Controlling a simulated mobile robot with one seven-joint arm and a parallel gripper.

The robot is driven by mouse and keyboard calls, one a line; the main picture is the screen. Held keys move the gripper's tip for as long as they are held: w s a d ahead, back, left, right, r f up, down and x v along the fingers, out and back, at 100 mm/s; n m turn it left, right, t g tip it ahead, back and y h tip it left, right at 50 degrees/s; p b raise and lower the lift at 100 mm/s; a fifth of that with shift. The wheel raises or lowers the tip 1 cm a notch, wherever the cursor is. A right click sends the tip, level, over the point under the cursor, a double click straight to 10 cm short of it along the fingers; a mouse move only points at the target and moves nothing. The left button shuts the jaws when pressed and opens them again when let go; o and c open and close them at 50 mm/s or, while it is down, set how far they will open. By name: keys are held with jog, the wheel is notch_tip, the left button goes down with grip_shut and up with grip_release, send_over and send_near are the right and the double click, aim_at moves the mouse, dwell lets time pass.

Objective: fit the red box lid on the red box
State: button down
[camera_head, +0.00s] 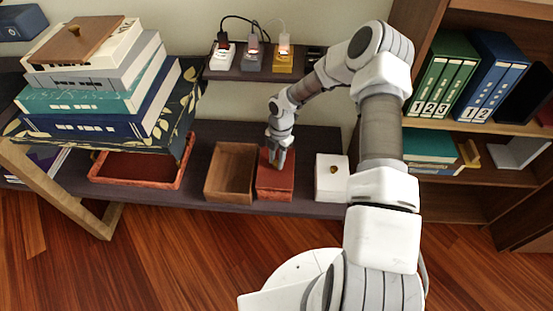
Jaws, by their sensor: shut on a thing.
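The red box (275,190) stands on the dark low shelf, between an open wooden box and a white box. My gripper (276,163) points down over it. Its fingers are close together at the top of the red box and shut on the red box lid (288,174). The lid's knob is hidden between the fingers. The lid lies over the box opening, so the inside does not show. Lid and box are the same red, and I cannot tell whether the lid is fully seated or slightly above the rim.
An open brown wooden box (230,171) is close on the left and a white knobbed box (332,179) on the right. A red tray (140,170) is farther left. A book stack (100,90) bears a wooden lid (82,42). A small upper shelf (262,72) holds plugged-in chargers.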

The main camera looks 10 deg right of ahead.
jog(key=shift+f+b, duration=0.35)
jog(key=shift+f, duration=0.2)
jog(key=c, duration=0.5)
grip_release()
jog(key=r+p, duration=0.2)
jog(key=r, duration=0.3)
jog(key=w+d+r+p, duration=0.1)
jog(key=r, duration=0.5)
jog(key=r+p, duration=0.2)
jog(key=r, duration=0.4)
jog(key=shift+w+d+r+p, duration=0.15)
jog(key=shift+d+p, duration=0.2)
